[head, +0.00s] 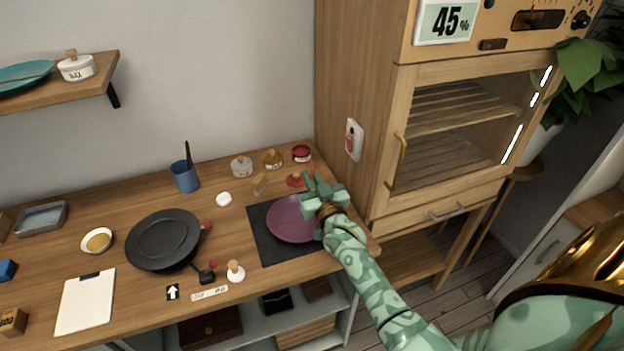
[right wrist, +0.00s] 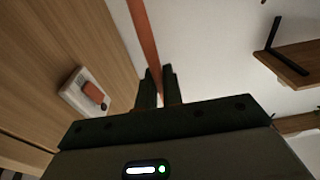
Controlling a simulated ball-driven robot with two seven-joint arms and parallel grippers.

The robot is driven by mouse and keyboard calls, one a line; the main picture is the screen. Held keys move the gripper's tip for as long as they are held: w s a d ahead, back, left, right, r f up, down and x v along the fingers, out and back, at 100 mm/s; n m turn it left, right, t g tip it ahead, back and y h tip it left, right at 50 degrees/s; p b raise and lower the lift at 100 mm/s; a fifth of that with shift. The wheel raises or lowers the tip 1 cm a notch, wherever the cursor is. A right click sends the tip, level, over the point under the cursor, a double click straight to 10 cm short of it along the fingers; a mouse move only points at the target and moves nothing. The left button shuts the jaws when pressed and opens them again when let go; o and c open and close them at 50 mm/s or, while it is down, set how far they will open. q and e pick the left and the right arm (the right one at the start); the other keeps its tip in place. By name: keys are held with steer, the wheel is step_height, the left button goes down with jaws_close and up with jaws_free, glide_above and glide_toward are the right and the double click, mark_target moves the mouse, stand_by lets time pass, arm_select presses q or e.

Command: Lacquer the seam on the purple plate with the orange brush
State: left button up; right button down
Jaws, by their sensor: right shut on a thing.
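The purple plate (head: 290,222) lies on a dark mat (head: 259,240) at the right of the workbench. Its right edge is partly hidden by my right gripper and arm. I cannot make out the seam. My right gripper (head: 317,192) is above the plate's far right edge, shut on the orange brush (head: 311,169). In the right wrist view the brush (right wrist: 144,38) is a long orange stick between the two fingers (right wrist: 159,90); its tip is not clear. I cannot tell whether the brush touches anything. My left gripper is out of view.
The wooden cabinet (head: 362,100) rises to the right, with a white switch plate (head: 354,140). A black turntable (head: 163,241) stands left of the mat.

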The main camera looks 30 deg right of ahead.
mark_target(312, 164)
steer(key=shift+r+p, duration=2.1)
steer(key=shift+r, duration=0.45)
steer(key=shift+f, duration=0.1)
